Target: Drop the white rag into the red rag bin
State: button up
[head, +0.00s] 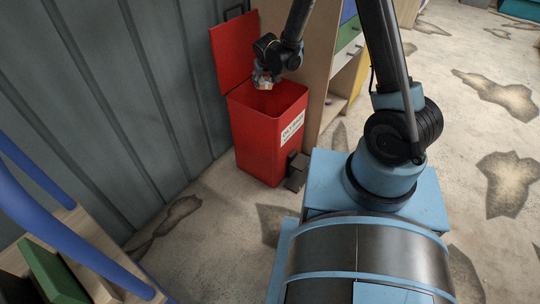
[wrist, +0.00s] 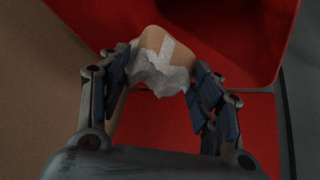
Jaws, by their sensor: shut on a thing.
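The red rag bin (head: 262,135) stands on the floor against the corrugated wall, with its lid (head: 233,50) raised open and a white label on its front. My gripper (head: 265,80) is over the bin's open mouth. In the wrist view my gripper (wrist: 165,85) is shut on the white rag (wrist: 160,72), a crumpled whitish cloth between the fingers. A tan piece shows just beyond the rag; I cannot tell what it is. Red bin surfaces (wrist: 225,35) fill much of the wrist view. The rag is small and hard to make out in the head view.
A wooden shelf unit (head: 322,70) with coloured drawers stands right beside the bin. A dark pedal-like part (head: 296,170) juts from the bin's front base. Blue rails (head: 60,230) and a wooden unit are at lower left. The patched concrete floor (head: 200,240) between is clear.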

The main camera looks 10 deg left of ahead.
jog(key=o, duration=1.1)
jog(key=v, duration=1.1)
jog(key=shift+s+r, duration=0.2)
jog(key=shift+r, duration=0.1)
jog(key=shift+d, duration=0.15)
